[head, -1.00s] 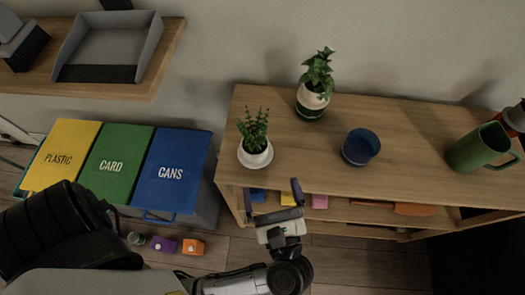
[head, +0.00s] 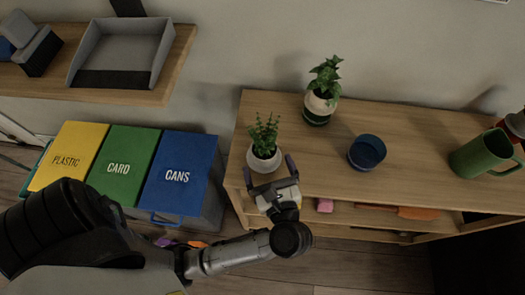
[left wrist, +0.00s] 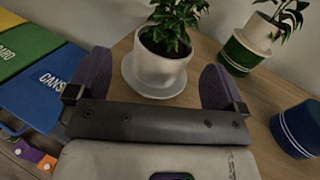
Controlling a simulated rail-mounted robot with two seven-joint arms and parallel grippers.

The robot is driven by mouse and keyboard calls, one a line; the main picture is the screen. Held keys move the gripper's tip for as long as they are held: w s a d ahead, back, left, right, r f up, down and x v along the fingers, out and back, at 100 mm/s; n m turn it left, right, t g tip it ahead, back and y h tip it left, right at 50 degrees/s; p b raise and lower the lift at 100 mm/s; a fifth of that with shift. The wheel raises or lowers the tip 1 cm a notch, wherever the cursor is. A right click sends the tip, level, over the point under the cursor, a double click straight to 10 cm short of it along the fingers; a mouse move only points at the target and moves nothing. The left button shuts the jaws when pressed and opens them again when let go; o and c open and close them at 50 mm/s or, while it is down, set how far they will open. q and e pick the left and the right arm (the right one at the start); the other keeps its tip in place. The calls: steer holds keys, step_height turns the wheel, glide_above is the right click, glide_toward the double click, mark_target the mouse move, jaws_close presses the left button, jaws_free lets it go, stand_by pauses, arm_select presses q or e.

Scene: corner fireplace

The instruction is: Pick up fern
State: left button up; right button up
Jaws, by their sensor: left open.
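Two potted plants stand on the wooden shelf top. The nearer plant, fern-like with small leaves, is in a white pot on a saucer (head: 264,159) at the shelf's left front. It also shows in the left wrist view (left wrist: 160,70), straight ahead between my fingers. The other plant (head: 321,90), broad-leaved, sits in a white and green pot farther back. I cannot tell for certain which one is called the fern. My left gripper (head: 269,172) is open, its two fingers at either side of the nearer pot's front, apart from it. My right gripper is not in view.
A blue cup (head: 367,152) and a green jug (head: 483,155) stand on the shelf top (head: 420,140) to the right. Plastic, card and cans bins (head: 178,175) stand left of the shelf. A wall shelf with a grey tray (head: 120,50) is at upper left.

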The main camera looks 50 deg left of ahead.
mark_target(269, 161)
arm_select(q)
steer(key=x, duration=0.2)
steer(key=p+x, duration=0.1)
steer(key=x, duration=0.1)
steer(key=shift+w+r, duration=0.1)
steer(key=shift+w, duration=0.2)
steer(key=shift+a, duration=0.45)
steer(key=shift+w, duration=0.1)
steer(key=shift+d, duration=0.1)
steer(key=shift+c, duration=0.3)
steer(key=c, duration=0.7)
steer(key=shift+c, duration=0.3)
